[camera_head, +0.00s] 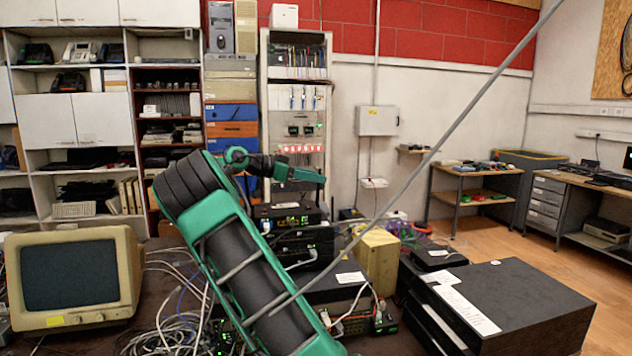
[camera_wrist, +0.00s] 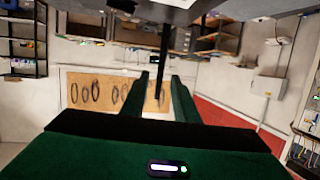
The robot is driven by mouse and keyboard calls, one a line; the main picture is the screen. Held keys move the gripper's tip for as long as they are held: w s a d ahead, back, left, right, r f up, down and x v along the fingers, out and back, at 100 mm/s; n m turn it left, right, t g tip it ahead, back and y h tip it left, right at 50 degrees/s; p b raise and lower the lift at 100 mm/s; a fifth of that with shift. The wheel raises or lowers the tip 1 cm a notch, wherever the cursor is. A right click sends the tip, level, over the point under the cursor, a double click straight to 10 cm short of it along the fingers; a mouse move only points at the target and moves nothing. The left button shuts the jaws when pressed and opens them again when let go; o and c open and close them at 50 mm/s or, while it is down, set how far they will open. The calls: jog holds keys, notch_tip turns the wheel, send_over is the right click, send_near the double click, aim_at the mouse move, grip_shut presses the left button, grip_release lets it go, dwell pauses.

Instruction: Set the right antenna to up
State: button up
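A thin black antenna (camera_wrist: 164,55) shows in the wrist view. It runs down the picture from a grey device (camera_wrist: 170,12) at the top edge, and its far end passes between my fingers. My gripper (camera_wrist: 160,80) is open, with a gap on both sides of the antenna. I cannot tell whether the antenna is at the same depth as the fingertips. In the head view my gripper (camera_head: 312,176) points right, just above a black router (camera_head: 290,216) with green lights. The antennas cannot be made out clearly there, and I cannot tell a second one.
Black boxes (camera_head: 300,243) are stacked under the router. A wooden block (camera_head: 378,262) stands to their right, and a large black case (camera_head: 520,305) is at front right. An old monitor (camera_head: 75,277) and loose cables (camera_head: 175,325) are at left. A rack (camera_head: 298,110) stands behind.

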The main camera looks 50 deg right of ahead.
jog(key=v, duration=0.8)
jog(key=shift+w+a, duration=0.15)
jog(key=shift+a, duration=0.15)
jog(key=shift+n+t+y, duration=0.3)
jog(key=shift+n+y, duration=0.3)
jog(key=shift+y, duration=0.2)
jog(key=s+d, duration=0.1)
jog(key=s, duration=0.1)
jog(key=s+d+f, duration=0.1)
jog(key=d, duration=0.1)
jog(key=shift+s+d, duration=0.2)
jog(key=shift+s, duration=0.2)
jog(key=s+f+n+t+y, duration=0.3)
jog(key=s+f+n+y, duration=0.3)
jog(key=s+f, duration=0.5)
jog(key=s+a+f+n+t+y, duration=0.1)
jog(key=s+a+f+n+y, duration=0.2)
jog(key=s+a, duration=0.9)
jog(key=s+a+f+n+t+y, duration=0.1)
jog(key=s+a+f+n+y, duration=0.2)
jog(key=s+a, duration=0.9)
notch_tip(320, 180, down, 5)
jog(key=a+n, duration=0.2)
jog(key=n, duration=0.1)
jog(key=shift+s+a, duration=0.25)
jog(key=shift+s, duration=0.15)
